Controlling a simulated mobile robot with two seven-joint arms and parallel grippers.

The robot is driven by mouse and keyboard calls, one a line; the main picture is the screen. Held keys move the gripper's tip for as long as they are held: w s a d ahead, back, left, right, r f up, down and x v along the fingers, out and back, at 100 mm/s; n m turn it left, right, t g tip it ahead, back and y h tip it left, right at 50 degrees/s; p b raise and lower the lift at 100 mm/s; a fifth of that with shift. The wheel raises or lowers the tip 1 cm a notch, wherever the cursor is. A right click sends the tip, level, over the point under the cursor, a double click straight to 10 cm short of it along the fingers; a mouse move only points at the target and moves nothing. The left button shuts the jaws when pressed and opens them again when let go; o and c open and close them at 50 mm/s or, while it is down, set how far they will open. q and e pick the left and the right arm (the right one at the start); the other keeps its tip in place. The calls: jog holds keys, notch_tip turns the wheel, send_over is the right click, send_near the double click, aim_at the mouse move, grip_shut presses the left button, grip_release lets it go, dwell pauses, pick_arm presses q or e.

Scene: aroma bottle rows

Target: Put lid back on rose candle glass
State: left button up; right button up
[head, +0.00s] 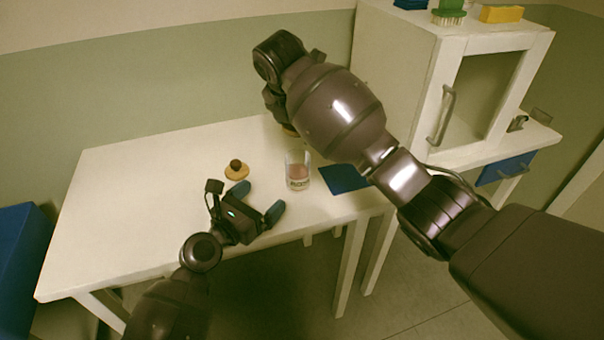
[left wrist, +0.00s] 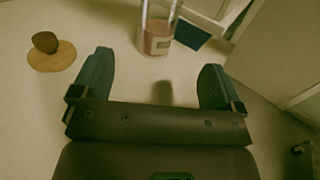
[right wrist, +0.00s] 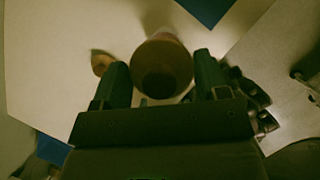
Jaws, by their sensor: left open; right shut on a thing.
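The candle glass (head: 298,172), clear with pink wax and a label, stands uncovered on the table. It also shows in the left wrist view (left wrist: 157,42). My right gripper (right wrist: 160,66) is shut on a round wooden lid (right wrist: 162,52) with a dark middle, held above the table. In the head view my arm hides that gripper, and only a tan edge of the held lid (head: 290,131) shows. Another wooden lid with a dark knob (head: 236,171) lies left of the glass. My left gripper (head: 257,201) is open and empty near the front edge.
A blue mat (head: 343,179) lies right of the glass. A white cabinet (head: 400,60) stands at the right with a brush and a yellow block (head: 501,14) on top. The left part of the white table (head: 120,220) is clear.

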aim_at(290, 171)
pick_arm(q)
jog(key=x, duration=1.2)
dwell(0.4)
jog(key=c, duration=1.4)
jog(key=shift+o, duration=0.2)
pick_arm(e)
jog(key=shift+f, duration=2.5)
